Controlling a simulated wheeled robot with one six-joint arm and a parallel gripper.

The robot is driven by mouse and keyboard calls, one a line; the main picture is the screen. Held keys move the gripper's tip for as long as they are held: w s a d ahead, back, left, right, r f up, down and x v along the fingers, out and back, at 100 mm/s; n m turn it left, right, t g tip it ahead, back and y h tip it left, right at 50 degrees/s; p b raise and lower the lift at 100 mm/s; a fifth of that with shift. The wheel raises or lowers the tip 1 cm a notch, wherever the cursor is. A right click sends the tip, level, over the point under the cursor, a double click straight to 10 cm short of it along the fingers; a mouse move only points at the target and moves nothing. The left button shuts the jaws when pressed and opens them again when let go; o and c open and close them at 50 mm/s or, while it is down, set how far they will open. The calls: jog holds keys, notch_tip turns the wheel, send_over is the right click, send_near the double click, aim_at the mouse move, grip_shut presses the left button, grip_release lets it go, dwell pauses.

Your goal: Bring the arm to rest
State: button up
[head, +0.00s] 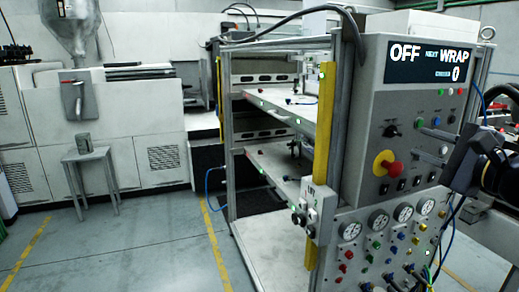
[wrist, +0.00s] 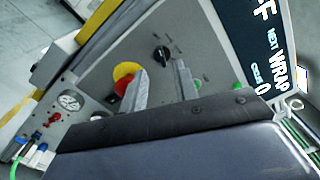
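My gripper (head: 420,138) is at the right of the head view, close in front of the grey control panel (head: 369,120). In the wrist view its two grey fingers (wrist: 162,72) stand apart with only the panel showing between them, so it is open and empty. The panel carries a black rotary knob (head: 391,131), which also shows in the wrist view (wrist: 161,55). A red button on a yellow collar (head: 388,163) is below it. The screen (head: 428,62) reads OFF, NEXT WRAP and 0. I cannot tell whether a finger touches the panel.
A lower panel (head: 385,240) holds gauges, coloured knobs and hoses. The metal frame with shelves (head: 290,100) and yellow posts (head: 324,120) stands left of the panel. A small stool (head: 88,157) and white machines are at the far left. The floor (head: 130,250) between is clear.

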aim_at(394, 132)
jog(key=x, duration=0.7)
jog(key=shift+w+a+p, duration=0.15)
jog(key=shift+w+p, duration=0.05)
jog(key=shift+p, duration=0.2)
jog(key=shift+s+r+m+p, duration=0.1)
jog(key=shift+r+m+p, duration=0.2)
jog(key=shift+p, duration=0.4)
jog(key=shift+s+m+p, duration=0.1)
jog(key=shift+m+p, duration=0.5)
jog(key=shift+p, duration=0.25)
jog(key=m+p, duration=0.2)
jog(key=p, duration=0.1)
jog(key=m+p, duration=0.2)
jog(key=p, duration=0.2)
jog(key=d+m+p, duration=0.1)
jog(key=m+p, duration=0.2)
jog(key=shift+r+p, duration=0.2)
jog(key=shift+p, duration=0.2)
jog(key=b+v, duration=0.2)
jog(key=v, duration=0.8)
jog(key=shift+a+f, duration=0.1)
jog(key=shift+a, duration=0.1)
